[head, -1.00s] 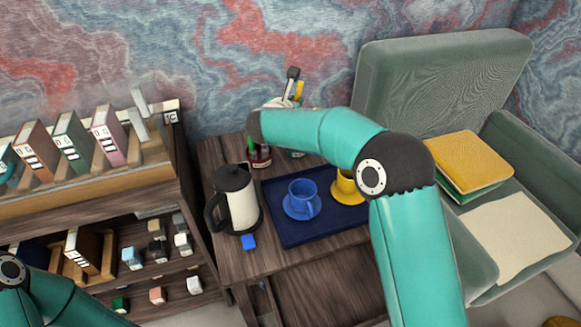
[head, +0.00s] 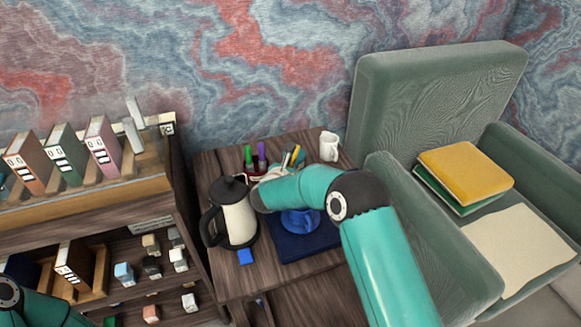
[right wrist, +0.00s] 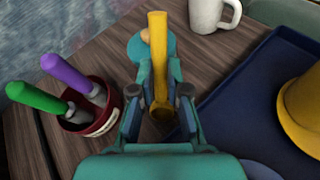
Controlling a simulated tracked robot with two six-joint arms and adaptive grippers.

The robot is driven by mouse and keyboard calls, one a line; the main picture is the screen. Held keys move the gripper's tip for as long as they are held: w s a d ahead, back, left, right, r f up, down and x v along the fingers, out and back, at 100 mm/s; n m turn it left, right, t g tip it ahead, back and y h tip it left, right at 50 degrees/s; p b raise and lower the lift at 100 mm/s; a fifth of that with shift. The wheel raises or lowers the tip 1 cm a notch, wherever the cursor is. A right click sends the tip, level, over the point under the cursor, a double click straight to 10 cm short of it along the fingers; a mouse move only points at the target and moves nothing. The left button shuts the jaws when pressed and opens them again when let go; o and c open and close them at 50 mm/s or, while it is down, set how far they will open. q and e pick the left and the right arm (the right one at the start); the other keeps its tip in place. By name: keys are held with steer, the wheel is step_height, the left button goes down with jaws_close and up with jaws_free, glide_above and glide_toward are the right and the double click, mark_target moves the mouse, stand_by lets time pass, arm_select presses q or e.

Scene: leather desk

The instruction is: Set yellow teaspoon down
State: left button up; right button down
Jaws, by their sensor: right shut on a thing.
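The yellow teaspoon (right wrist: 158,55) is held between the fingers of my right gripper (right wrist: 160,110) in the right wrist view. Its handle stands up past the fingers and its bowl is low between them, over bare wood. I cannot tell whether it touches the wood. In the head view my right gripper (head: 288,160) is low over the back of the small wooden table (head: 215,165), mostly hidden by its own arm. My left gripper is out of view.
The red pot (right wrist: 100,118) with green and purple handles stands left of the gripper. A teal object (right wrist: 138,46) is partly hidden behind the spoon. The navy tray (right wrist: 245,105), yellow cup (right wrist: 302,105) and white mug (right wrist: 212,14) are right. A coffee press (head: 238,220) stands left.

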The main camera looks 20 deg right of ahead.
steer(key=shift+f, duration=0.3)
steer(key=c, duration=1.2)
jaws_free()
steer(key=shift+o, duration=0.2)
